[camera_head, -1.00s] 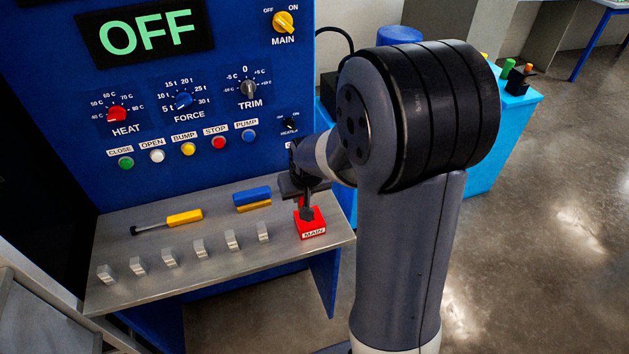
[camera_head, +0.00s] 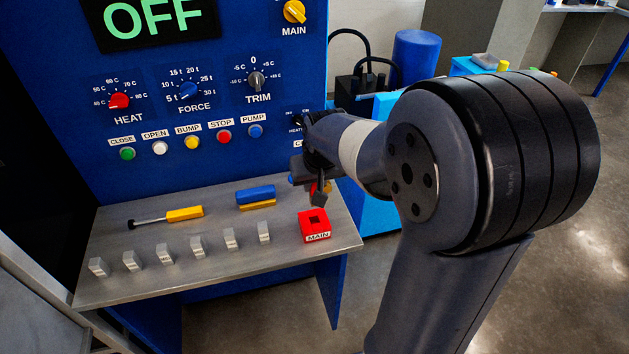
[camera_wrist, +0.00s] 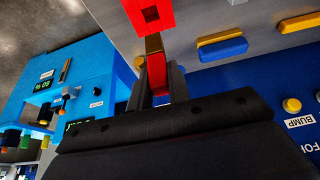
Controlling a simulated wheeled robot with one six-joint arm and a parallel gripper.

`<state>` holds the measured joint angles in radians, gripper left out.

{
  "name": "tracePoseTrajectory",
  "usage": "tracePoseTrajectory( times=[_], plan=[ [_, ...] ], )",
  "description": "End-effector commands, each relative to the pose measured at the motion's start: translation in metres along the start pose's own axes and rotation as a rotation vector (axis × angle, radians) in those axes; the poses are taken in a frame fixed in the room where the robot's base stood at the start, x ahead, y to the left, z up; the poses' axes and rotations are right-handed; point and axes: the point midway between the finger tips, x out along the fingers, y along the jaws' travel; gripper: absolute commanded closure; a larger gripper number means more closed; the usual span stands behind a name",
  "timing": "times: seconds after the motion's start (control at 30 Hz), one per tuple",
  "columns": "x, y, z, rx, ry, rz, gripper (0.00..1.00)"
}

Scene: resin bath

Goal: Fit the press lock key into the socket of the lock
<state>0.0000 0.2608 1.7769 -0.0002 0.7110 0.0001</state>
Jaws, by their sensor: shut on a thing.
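The lock is a red block labelled MAIN (camera_head: 314,237) with a dark square socket in its top, near the right end of the grey shelf. Part of it shows at the top of the wrist view (camera_wrist: 138,20). My gripper (camera_head: 319,192) is above and just behind the lock. In the wrist view my gripper (camera_wrist: 159,85) is shut on the press lock key, which has a red handle (camera_wrist: 157,72) and a brass-coloured end (camera_wrist: 154,43). The brass end points toward the lock and appears apart from the socket. In the head view the key is mostly hidden.
The grey shelf (camera_head: 200,262) carries a row of small grey blocks (camera_head: 197,245), a yellow-handled tool (camera_head: 185,214) and a blue-and-yellow bar (camera_head: 256,195). The blue control panel (camera_head: 130,70) rises behind. A light-blue cabinet (camera_head: 380,206) stands to the right.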

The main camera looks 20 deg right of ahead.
Motion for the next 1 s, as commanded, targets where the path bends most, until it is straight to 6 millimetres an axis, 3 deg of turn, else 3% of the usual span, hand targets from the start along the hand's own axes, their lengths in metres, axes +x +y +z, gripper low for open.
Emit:
tracePoseTrajectory(
  times=[0.5, 1.0],
  plan=[
    [0.044, 0.0, 0.018, 0.0, 0.001, 0.0, 1.0],
    [0.047, 0.0, 0.019, 0.0, 0.001, 0.0, 1.0]
  ],
)
